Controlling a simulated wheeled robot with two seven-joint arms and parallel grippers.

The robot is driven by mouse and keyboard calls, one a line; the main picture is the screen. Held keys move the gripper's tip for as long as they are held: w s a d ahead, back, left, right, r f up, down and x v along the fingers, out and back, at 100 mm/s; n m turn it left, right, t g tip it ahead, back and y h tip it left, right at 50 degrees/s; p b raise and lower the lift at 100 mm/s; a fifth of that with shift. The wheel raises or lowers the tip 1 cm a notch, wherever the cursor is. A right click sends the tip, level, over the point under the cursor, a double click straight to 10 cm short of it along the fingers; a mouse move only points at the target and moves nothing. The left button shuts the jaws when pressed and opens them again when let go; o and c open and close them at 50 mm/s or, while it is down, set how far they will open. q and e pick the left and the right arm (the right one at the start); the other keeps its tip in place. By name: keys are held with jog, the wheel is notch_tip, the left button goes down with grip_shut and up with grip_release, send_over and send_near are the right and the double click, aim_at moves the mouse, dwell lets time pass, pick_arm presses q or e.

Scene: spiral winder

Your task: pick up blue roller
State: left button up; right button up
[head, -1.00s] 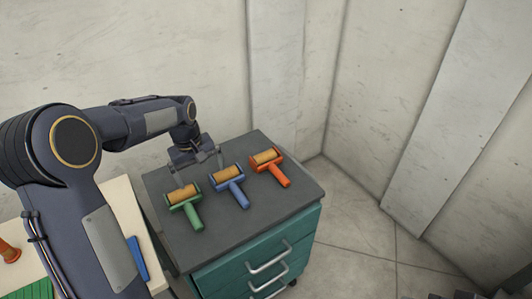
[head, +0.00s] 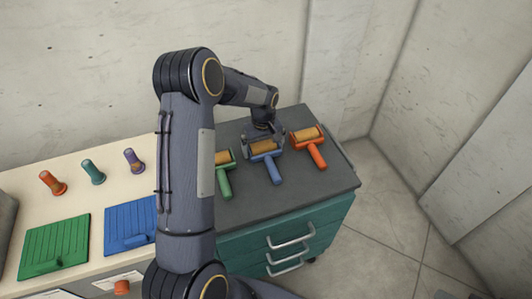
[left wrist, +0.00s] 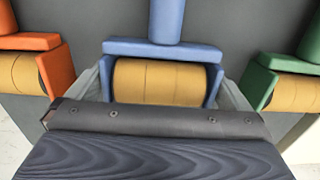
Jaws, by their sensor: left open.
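The blue roller (head: 274,171) lies on the dark top of the cabinet, between the green roller (head: 224,178) and the orange roller (head: 316,152). Its tan cylinder faces the wall and its handle points toward me. My left gripper (head: 264,140) is open at the cylinder end of the blue roller. In the left wrist view, the blue roller (left wrist: 163,48) is centred, with one grey finger beside each end of its frame. I cannot tell whether the fingers touch it. My right gripper is in neither view.
The orange and green rollers lie close on either side. The teal cabinet (head: 285,240) has silver drawer handles. A cream table (head: 105,190) on the left holds a green tray (head: 54,246), a blue tray (head: 131,226) and several small spools. A concrete wall stands behind.

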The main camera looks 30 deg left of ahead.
pick_arm(q)
jog(key=c, duration=1)
jog(key=shift+r, duration=0.1)
jog(key=shift+c, duration=0.2)
